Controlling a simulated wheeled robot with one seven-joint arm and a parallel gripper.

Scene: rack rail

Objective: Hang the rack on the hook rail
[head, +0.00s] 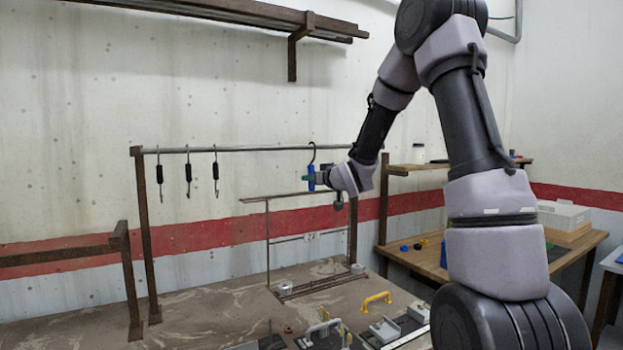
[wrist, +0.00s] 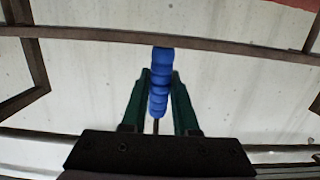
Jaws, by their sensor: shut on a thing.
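The rack is a thin brown frame (head: 267,235) with a blue handle (head: 311,178) and a dark curved hook (head: 313,148) above its top bar. My gripper (head: 313,178) is shut on the blue handle. In the wrist view, the green fingers (wrist: 158,100) close on both sides of the blue handle (wrist: 160,75), and the rack's brown bar (wrist: 160,37) crosses beyond it. The grey hook rail (head: 250,149) runs level between brown posts. The hook's curve shows above the rail line; I cannot tell whether it rests on the rail or stands in front.
Several black-handled hooks (head: 188,172) hang on the rail's left part. A brown shelf (head: 230,15) is on the wall above. The table (head: 215,310) below holds clamps and a yellow handle (head: 376,299). A wooden side table (head: 425,265) stands right. The rail between the hooks and my gripper is clear.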

